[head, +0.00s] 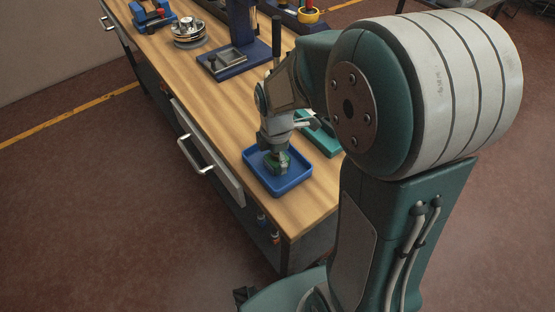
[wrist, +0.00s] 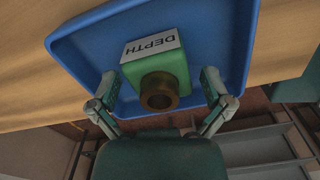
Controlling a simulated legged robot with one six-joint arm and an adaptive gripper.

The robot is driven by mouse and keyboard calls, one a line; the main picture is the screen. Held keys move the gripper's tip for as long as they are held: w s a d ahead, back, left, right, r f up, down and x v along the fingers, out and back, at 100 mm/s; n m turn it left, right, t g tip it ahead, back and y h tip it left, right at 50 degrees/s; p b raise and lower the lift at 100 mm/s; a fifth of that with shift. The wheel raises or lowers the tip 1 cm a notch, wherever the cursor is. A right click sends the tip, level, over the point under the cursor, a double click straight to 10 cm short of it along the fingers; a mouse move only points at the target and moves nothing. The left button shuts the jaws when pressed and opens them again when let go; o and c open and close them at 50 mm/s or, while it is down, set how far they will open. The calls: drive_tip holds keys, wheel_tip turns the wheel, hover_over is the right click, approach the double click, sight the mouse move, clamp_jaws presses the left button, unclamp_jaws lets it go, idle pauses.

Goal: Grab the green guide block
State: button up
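The green guide block (wrist: 172,72) has a white label reading "DEPTH" and a bronze-coloured bushing on its front. It sits in a blue tray (wrist: 85,48). In the wrist view my gripper (wrist: 160,86) is open, with one finger on each side of the block and a visible gap at both sides. In the head view my gripper (head: 277,152) points down into the tray (head: 291,183), over the block (head: 273,165), which is partly hidden by it.
The tray stands near the front corner of a wooden workbench (head: 212,98). A teal object (head: 324,139) lies right of the tray, partly behind my arm. A dark blue stand (head: 222,66), a round metal device (head: 188,34) and a blue fixture (head: 153,16) stand farther back.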

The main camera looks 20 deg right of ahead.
drive_tip(key=shift+a, duration=0.25)
drive_tip(key=c, duration=1)
